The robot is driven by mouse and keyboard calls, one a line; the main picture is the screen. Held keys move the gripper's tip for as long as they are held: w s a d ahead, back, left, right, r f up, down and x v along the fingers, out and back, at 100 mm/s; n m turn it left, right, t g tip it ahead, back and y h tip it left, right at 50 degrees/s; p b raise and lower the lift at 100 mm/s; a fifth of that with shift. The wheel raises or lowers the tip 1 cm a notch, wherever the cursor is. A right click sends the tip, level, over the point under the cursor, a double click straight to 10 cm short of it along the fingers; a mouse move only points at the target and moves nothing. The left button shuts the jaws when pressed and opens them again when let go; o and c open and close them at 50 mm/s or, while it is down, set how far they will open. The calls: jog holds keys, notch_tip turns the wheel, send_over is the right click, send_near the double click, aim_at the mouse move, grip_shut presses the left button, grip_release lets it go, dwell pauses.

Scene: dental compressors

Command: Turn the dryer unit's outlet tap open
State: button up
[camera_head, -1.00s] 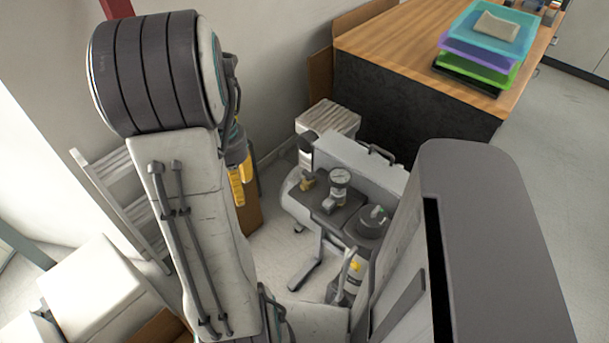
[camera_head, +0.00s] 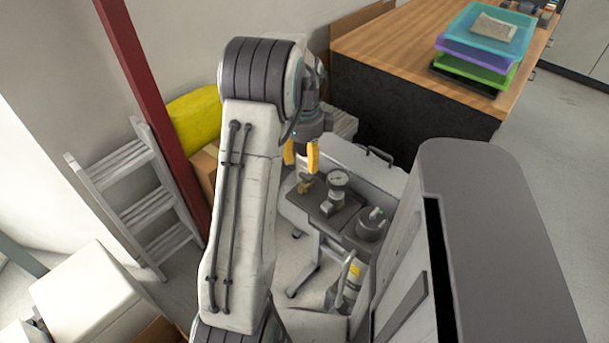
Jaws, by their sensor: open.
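The compressor and dryer assembly stands on the floor between my arm and the wooden-topped counter. It has a pale casing (camera_head: 372,165) with a dark carrying handle and a grey top plate. A round pressure gauge (camera_head: 338,179) is on the plate. A small brass-coloured fitting (camera_head: 305,183), which looks like a tap, sits left of the gauge; its exact setting is too small to tell. My gripper (camera_head: 302,162) has yellow fingers, spread apart and empty. In the picture it shows just above the brass fitting, apparently not touching it. My arm hides the assembly's left side.
A dark cylinder with a green-marked top (camera_head: 371,224) stands right of the gauge. A wooden-topped counter (camera_head: 385,50) with stacked trays is behind. A stepladder (camera_head: 140,205), a red post (camera_head: 150,105) and a yellow object (camera_head: 192,118) are at left. Open floor lies far right.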

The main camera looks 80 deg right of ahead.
aim_at(305, 176)
jog(key=shift+d+r+m, duration=0.1)
jog(key=shift+d+m, duration=0.05)
jog(key=shift+m, duration=0.95)
jog(key=shift+f+b, duration=0.4)
jog(key=shift+f, duration=3.25)
jog(key=shift+o, duration=0.2)
grip_shut()
